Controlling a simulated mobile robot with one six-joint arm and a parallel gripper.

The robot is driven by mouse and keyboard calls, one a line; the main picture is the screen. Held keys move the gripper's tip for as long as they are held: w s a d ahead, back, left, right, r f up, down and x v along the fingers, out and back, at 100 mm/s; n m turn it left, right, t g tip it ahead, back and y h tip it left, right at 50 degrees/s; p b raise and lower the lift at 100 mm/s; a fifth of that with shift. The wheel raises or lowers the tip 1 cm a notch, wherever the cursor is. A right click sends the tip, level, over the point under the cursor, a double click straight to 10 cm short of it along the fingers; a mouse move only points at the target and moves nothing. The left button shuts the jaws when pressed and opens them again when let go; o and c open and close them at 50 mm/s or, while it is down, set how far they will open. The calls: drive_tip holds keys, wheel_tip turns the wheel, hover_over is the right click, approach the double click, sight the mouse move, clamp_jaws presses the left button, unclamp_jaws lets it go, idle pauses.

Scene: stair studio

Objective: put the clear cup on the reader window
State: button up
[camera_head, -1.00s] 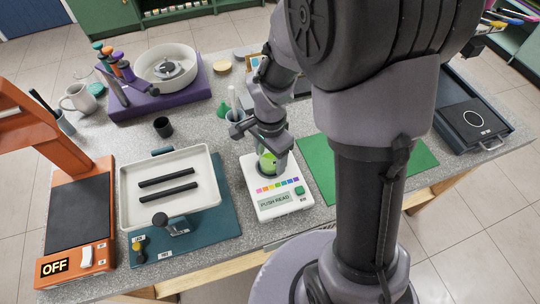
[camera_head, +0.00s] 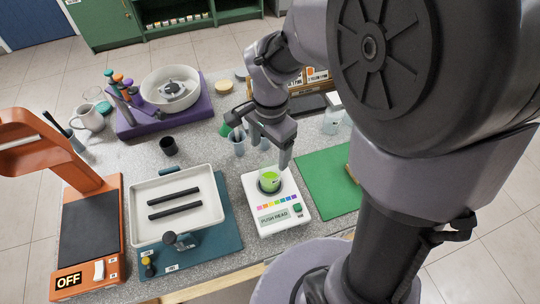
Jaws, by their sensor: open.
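The clear cup (camera_head: 269,179), with green contents, stands on the round dark reader window of the white reader (camera_head: 282,223). The reader has a row of coloured squares and a "PUSH READ" label. The cup looks upright, and its base covers most of the window (camera_head: 270,189). My gripper (camera_head: 263,154) is open and empty just above and behind the cup, apart from it. Its fingers point down, one on the left and one on the right.
A white tray (camera_head: 214,215) with two black bars lies left of the reader. A green mat (camera_head: 320,193) is to its right. An orange machine marked OFF (camera_head: 118,245) stands at far left.

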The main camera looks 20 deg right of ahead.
drive_tip(key=s+a+r+n+t+y, duration=0.1)
drive_tip(key=s+a+r+n+t, duration=0.1)
drive_tip(key=s+r+n, duration=0.2)
drive_tip(key=s+a+r+n+t+y, duration=0.1)
drive_tip(key=s+r+n+t, duration=0.2)
drive_tip(key=s+r, duration=0.5)
drive_tip(key=shift+s+a+r+n+t, duration=0.35)
drive_tip(key=shift+r+n, duration=0.25)
drive_tip(key=shift+n, duration=0.2)
drive_tip(key=shift+f+b, duration=0.75)
drive_tip(key=shift+b, duration=0.05)
